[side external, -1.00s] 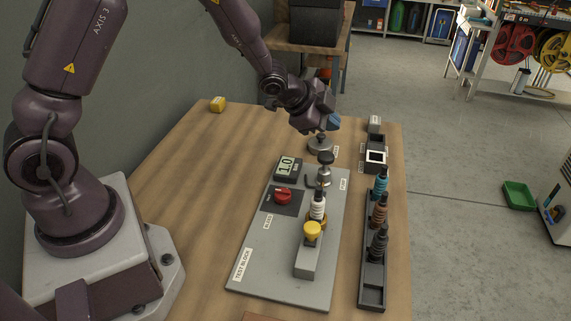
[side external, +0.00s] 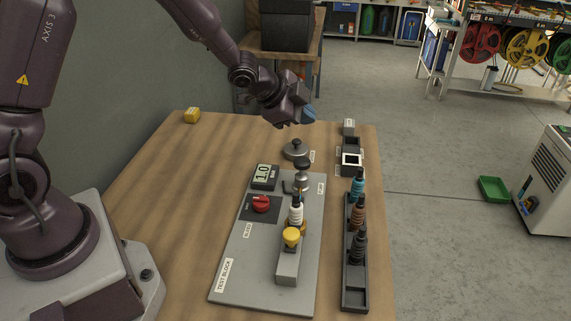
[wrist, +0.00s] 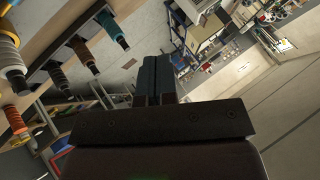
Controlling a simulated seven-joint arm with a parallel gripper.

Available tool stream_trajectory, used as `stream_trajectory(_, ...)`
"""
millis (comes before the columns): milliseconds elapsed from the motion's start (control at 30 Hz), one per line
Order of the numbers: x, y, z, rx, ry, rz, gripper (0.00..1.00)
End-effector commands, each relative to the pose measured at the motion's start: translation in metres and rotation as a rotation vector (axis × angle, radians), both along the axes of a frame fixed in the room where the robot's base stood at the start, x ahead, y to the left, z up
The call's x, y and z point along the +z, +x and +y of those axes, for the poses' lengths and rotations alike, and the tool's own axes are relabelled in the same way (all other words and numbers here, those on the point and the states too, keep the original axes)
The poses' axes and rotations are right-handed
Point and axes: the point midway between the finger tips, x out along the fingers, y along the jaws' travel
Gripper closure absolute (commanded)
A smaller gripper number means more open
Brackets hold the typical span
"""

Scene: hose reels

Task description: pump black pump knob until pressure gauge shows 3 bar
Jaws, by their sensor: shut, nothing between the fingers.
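The black pump knob (side external: 302,163) stands upright on a metallic stem at the far right of the grey test block (side external: 240,270). The pressure gauge (side external: 264,174), a dark box with a pale display beside the pump, reads 1.0. My gripper (side external: 308,117) is above and beyond the knob in the side view, apart from it. Its blue fingers are shut and empty; they also show pressed together in the wrist view (wrist: 154,78). I cannot make out the pump knob in the wrist view.
The block also carries a red knob (side external: 261,204), a white fitting (side external: 296,214) and a yellow knob (side external: 291,236). A dark rack (side external: 354,295) holds several fittings on the right. A grey round piece (side external: 296,151) sits behind the pump. The table's left side is mostly clear.

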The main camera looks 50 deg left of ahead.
Motion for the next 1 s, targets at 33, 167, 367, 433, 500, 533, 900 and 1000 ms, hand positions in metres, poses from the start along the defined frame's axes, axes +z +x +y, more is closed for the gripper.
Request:
stream_trajectory(33,0.006,0.000,0.001,0.001,0.003,-0.003,1.00)
stream_trajectory(167,0.009,0.000,0.001,0.002,0.004,-0.001,1.00)
stream_trajectory(367,0.009,0.000,0.000,0.000,0.004,-0.001,1.00)
stream_trajectory(433,0.007,0.000,0.000,0.000,0.004,0.001,1.00)
stream_trajectory(500,0.003,0.000,-0.001,-0.003,0.003,0.002,1.00)
stream_trajectory(533,0.000,0.000,-0.001,-0.003,0.002,0.003,1.00)
stream_trajectory(900,-0.050,-0.001,-0.001,-0.002,0.004,0.004,1.00)
stream_trajectory(1000,-0.062,0.000,0.000,-0.001,0.005,0.003,1.00)
